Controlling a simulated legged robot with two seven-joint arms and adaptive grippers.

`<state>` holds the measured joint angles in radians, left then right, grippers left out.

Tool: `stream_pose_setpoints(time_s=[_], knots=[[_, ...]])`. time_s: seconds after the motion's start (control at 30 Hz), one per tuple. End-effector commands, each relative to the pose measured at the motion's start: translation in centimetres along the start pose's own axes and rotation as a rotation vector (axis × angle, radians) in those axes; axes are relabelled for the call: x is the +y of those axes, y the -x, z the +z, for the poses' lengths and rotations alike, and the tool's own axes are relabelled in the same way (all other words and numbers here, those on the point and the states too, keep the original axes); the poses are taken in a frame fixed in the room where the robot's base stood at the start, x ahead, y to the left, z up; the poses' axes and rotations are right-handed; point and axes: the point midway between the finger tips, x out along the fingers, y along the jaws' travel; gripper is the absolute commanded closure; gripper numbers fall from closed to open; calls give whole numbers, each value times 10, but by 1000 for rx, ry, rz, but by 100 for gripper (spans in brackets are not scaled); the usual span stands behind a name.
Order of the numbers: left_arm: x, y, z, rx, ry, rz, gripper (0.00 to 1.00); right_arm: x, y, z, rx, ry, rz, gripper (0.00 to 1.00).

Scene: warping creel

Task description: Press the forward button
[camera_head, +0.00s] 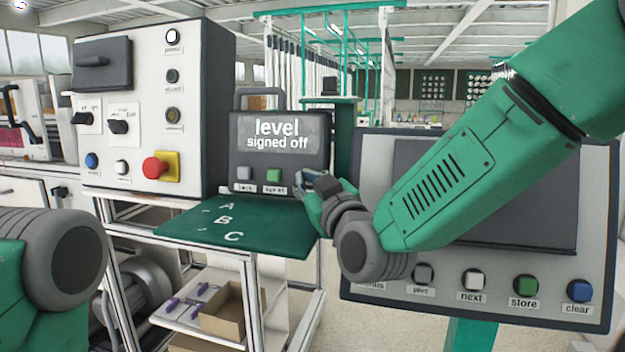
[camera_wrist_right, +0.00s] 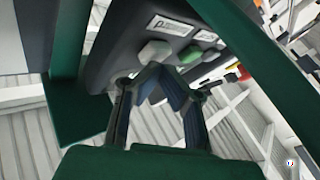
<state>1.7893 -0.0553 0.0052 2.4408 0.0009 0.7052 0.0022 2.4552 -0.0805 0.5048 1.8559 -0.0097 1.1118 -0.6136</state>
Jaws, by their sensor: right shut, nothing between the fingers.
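A dark pendant panel (camera_head: 262,154) reads "level signed off" on its screen. Along its lower edge are a grey button labelled "back" (camera_head: 243,173) and a green button (camera_head: 273,175) beside it. My right gripper (camera_head: 305,184) is at the panel's lower right corner and covers that part in the head view. The right wrist view shows a light grey button (camera_wrist_right: 154,52) close ahead of the shut, empty fingers (camera_wrist_right: 158,76), with the green button (camera_wrist_right: 190,54) beyond it. Its label is too blurred to read as forward, and contact cannot be told. My left gripper is out of view.
A white control cabinet (camera_head: 140,60) with a red emergency stop (camera_head: 155,167) stands left. A green shelf lettered A, B, C (camera_head: 255,228) lies below the panel. A large console (camera_head: 362,205) with "next", "store" and "clear" buttons stands right, partly behind my right arm.

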Motion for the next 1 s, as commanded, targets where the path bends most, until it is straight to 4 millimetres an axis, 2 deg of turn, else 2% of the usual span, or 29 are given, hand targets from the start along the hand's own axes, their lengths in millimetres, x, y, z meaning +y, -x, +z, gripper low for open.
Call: stream_pose_setpoints(time_s=[0.2, 0.63, 1.0], knots=[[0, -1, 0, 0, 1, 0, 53, -3, -3, 1, -2, 3, -2, 100], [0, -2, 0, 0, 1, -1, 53, 8, -3, 6, 0, -4, 1, 100], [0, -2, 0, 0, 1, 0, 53, 3, -7, 5, -2, 1, 0, 100]])
